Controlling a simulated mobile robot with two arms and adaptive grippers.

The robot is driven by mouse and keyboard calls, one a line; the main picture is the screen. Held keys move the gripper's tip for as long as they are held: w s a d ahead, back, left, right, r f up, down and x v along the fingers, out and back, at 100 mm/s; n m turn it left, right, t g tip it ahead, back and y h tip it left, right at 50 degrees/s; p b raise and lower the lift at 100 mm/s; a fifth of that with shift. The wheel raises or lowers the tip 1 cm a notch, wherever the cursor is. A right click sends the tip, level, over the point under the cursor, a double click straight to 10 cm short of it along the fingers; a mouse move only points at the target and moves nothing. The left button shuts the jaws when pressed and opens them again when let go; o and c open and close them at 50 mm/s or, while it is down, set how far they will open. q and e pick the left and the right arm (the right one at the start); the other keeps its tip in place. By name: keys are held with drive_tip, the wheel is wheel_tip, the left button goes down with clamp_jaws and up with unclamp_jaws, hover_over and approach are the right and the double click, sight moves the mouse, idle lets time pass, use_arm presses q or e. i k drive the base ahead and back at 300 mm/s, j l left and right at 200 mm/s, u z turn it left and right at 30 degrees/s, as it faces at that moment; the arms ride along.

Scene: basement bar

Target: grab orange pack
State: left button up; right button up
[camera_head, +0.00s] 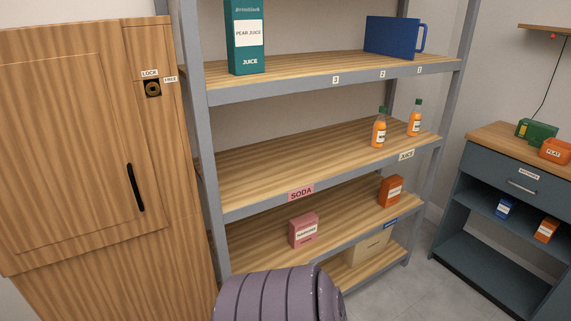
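An orange pack (390,191) stands upright on the lower shelf board, toward its right end. Another orange pack (546,230) sits on the open shelf of the dark cabinet at the right, beside a small blue pack (503,207). I cannot tell which of the two the task names. Neither of my grippers is in view.
A ribbed purple-grey barrel-like object (275,296) blocks the front. A wooden locker (75,150) stands left.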

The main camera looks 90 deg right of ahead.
sight(391, 188)
drive_tip(key=z, duration=3.55)
drive_tip(key=i+l+u, duration=0.1)
drive_tip(key=i+l, duration=0.1)
drive_tip(key=i, duration=0.05)
